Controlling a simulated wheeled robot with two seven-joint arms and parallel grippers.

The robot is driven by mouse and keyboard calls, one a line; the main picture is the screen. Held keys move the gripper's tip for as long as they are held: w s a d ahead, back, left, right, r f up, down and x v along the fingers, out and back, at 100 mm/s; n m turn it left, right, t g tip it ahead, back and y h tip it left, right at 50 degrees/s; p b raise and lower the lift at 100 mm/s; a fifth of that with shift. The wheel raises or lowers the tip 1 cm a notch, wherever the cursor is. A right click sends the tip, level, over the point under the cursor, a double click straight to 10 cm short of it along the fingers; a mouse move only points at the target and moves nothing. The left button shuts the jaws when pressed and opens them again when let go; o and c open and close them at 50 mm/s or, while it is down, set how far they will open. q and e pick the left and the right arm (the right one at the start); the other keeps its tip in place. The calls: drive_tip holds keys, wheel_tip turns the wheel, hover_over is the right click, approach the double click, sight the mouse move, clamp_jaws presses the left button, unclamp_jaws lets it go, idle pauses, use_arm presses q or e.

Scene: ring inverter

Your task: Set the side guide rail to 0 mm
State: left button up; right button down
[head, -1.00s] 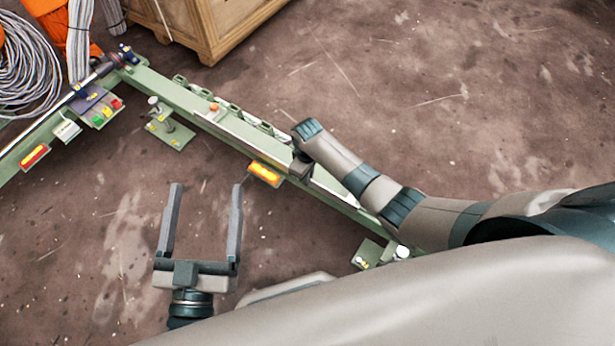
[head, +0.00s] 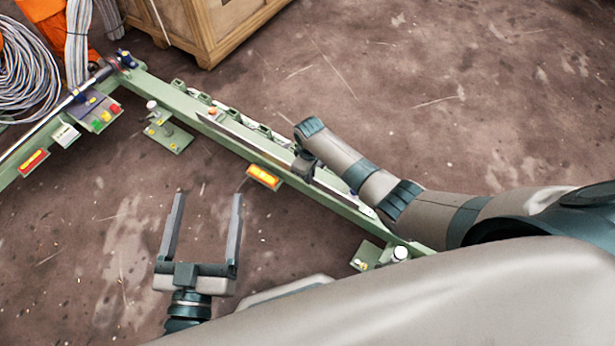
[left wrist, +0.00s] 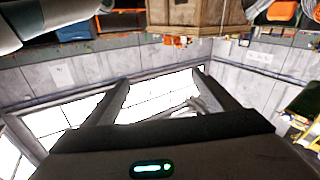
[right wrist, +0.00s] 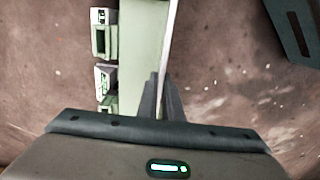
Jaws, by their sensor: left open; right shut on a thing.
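The side guide rail (head: 240,130) is a long thin strip along the green beam (head: 160,92) in the head view. My left gripper (head: 207,197) is open and empty above the floor, apart from the beam. I cannot read any millimetre scale.
An orange-yellow label plate (head: 263,177) sits on the beam's near side. A button panel (head: 100,115) and a red-yellow plate (head: 34,162) are at the left. A wooden crate (head: 225,25) and coiled cable (head: 28,75) stand behind. The floor at right is clear.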

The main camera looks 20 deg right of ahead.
drive_tip(key=shift+w+d, duration=0.2)
drive_tip(key=shift+d, duration=0.05)
drive_tip(key=c, duration=1.9)
unclamp_jaws()
use_arm(q)
drive_tip(key=shift+w, duration=0.1)
use_arm(e)
drive_tip(key=shift+r, duration=0.1)
drive_tip(key=shift+a+r, duration=0.1)
drive_tip(key=shift+r, duration=0.2)
use_arm(q)
drive_tip(key=s+a+f+g+y+p, duration=0.1)
drive_tip(key=s+a+f+g+p, duration=0.2)
drive_tip(key=f+g, duration=0.2)
drive_tip(key=s+a+f+g+y+p, duration=0.2)
drive_tip(key=f+g, duration=0.3)
drive_tip(key=f, duration=0.4)
drive_tip(key=shift+s+a+n+y+p, duration=0.35)
drive_tip(key=shift+s+a, duration=0.25)
drive_tip(key=shift+s, duration=0.25)
use_arm(e)
wheel_tip(320, 180, up, 17)
drive_tip(key=shift+f, duration=0.2)
